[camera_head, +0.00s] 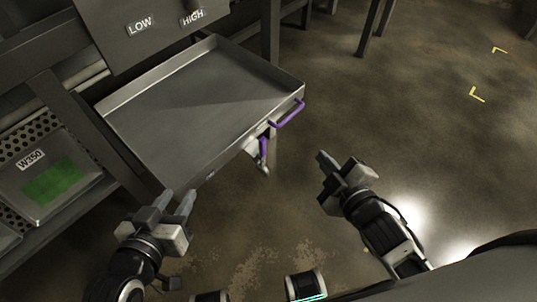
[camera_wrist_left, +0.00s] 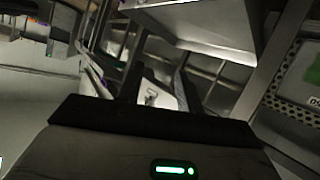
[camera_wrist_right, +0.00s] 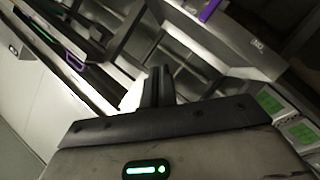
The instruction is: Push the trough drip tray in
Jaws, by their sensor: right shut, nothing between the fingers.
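The trough drip tray (camera_head: 205,100) is a wide, shallow grey metal tray, standing out from under the panel marked LOW and HIGH. A purple bar handle (camera_head: 288,112) is on its front face near the right corner. My left gripper (camera_head: 174,204) is open and empty, just off the tray's near left corner; its parted fingers also show in the left wrist view (camera_wrist_left: 156,85). My right gripper (camera_head: 326,160) is shut and empty, to the right of and below the purple handle, apart from the tray. Its closed fingers show in the right wrist view (camera_wrist_right: 158,84).
A purple-gripped lever (camera_head: 264,147) hangs below the tray's front. A container marked W350 (camera_head: 48,178) with a green patch sits on a lower shelf at the left. The LOW/HIGH panel (camera_head: 150,30) overhangs the tray's back. Open floor (camera_head: 420,120) lies to the right.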

